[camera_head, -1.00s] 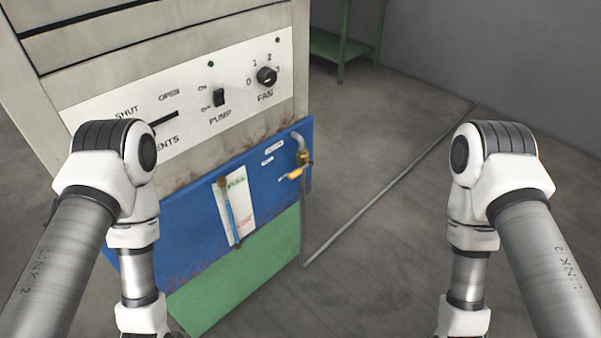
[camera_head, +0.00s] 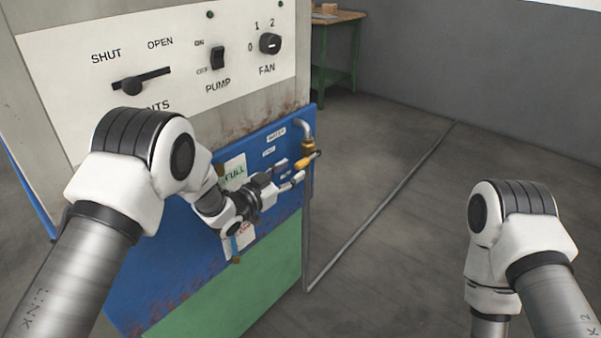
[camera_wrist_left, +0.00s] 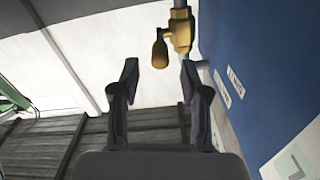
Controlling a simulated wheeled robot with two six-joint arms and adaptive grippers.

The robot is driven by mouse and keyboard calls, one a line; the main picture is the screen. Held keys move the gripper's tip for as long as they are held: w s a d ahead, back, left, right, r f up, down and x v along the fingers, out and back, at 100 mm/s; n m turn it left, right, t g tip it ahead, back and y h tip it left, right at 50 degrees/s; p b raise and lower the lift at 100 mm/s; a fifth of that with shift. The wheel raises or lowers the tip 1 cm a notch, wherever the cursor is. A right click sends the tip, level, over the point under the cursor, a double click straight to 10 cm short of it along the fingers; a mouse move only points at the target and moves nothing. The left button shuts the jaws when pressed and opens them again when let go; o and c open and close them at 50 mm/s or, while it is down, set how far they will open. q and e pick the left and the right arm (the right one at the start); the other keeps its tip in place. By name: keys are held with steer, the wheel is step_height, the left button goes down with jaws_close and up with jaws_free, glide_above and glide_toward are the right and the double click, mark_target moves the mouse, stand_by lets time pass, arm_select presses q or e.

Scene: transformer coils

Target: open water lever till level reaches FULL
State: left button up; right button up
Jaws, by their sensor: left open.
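The brass water valve (camera_head: 308,144) sits on a grey pipe at the right edge of the blue panel (camera_head: 172,262). Its yellow lever (camera_head: 312,158) sticks out below it, just past the fingertips of my left gripper (camera_head: 290,171). The left gripper is open and empty. In the left wrist view the lever (camera_wrist_left: 160,50) hangs beside the valve (camera_wrist_left: 182,30), ahead of the gap between the two fingers (camera_wrist_left: 159,78). The level card (camera_head: 236,166) shows FULL at its top; my left wrist hides its middle, so I cannot read the level. My right gripper is out of view.
Above the blue panel a white control plate (camera_head: 110,37) carries a SHUT/OPEN slider (camera_head: 140,82), a PUMP switch (camera_head: 218,58) and a FAN knob (camera_head: 270,43). A green-legged table (camera_head: 335,80) stands at the back. The floor right of the cabinet is clear apart from a pipe (camera_head: 380,210).

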mark_target(300, 168)
arm_select(q)
steer(key=x, duration=0.4)
steer(key=shift+w+d+f, duration=0.1)
steer(key=shift+w+d, duration=0.1)
steer(key=shift+w, duration=0.15)
jaws_close()
steer(key=shift+b, duration=0.3)
steer(key=shift+f+t+b, duration=0.3)
steer(key=shift+f+b, duration=0.2)
steer(key=shift+b, duration=0.35)
steer(key=f+t+h+b, duration=0.1)
steer(key=b, duration=0.3)
steer(key=f+t+h+b, duration=0.1)
steer(key=t+b, duration=0.1)
steer(key=b, duration=0.2)
steer(key=w+f+t+h+b, duration=0.1)
steer(key=t+h+b, duration=0.1)
steer(key=b, duration=0.2)
steer(key=shift+d+f, duration=0.2)
steer(key=shift+d, duration=0.15)
